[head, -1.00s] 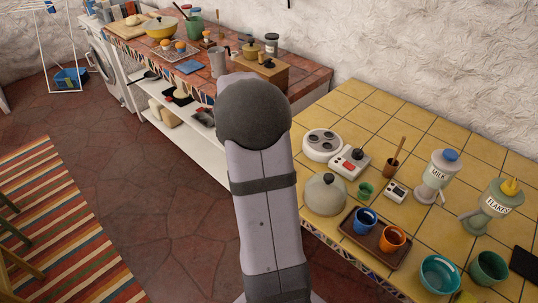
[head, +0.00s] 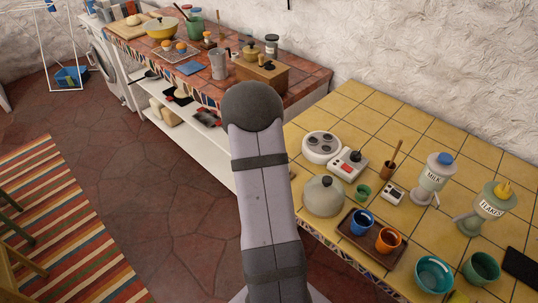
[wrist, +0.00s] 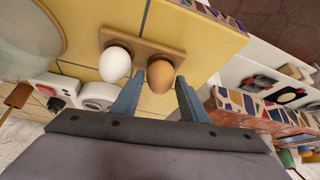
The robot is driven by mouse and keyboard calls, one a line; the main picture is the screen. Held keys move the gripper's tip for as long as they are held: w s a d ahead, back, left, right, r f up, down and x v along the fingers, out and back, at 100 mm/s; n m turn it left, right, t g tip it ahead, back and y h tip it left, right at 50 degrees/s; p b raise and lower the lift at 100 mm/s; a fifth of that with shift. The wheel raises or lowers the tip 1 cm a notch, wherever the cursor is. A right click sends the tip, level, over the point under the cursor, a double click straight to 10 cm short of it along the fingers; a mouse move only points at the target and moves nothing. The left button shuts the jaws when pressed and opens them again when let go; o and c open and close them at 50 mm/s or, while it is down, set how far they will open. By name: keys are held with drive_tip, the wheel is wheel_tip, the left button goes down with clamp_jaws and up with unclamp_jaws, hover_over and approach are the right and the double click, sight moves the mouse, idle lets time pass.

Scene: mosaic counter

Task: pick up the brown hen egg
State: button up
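The brown hen egg (wrist: 160,77) sits in a small wooden holder (wrist: 140,48) on the yellow tiled counter in the wrist view. A white egg (wrist: 115,64) sits beside it, to its left. My gripper (wrist: 159,84) is open, with its two blue fingers on either side of the brown egg. The left finger reaches into the gap between the two eggs. I cannot tell whether either finger touches an egg. In the head view my own arm hides the gripper, the eggs and the holder.
A grey dome (head: 323,196) stands on the yellow counter (head: 385,110), near a white round hotplate (head: 321,147) and a red-and-white device (head: 348,163). A brown tray (head: 374,238) with blue and orange cups lies in front. The holder is close to the counter edge.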

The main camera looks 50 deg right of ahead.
drive_tip(key=shift+d+f, duration=0.1)
drive_tip(key=shift+f, duration=0.1)
drive_tip(key=c, duration=0.5)
drive_tip(key=shift+r, duration=0.1)
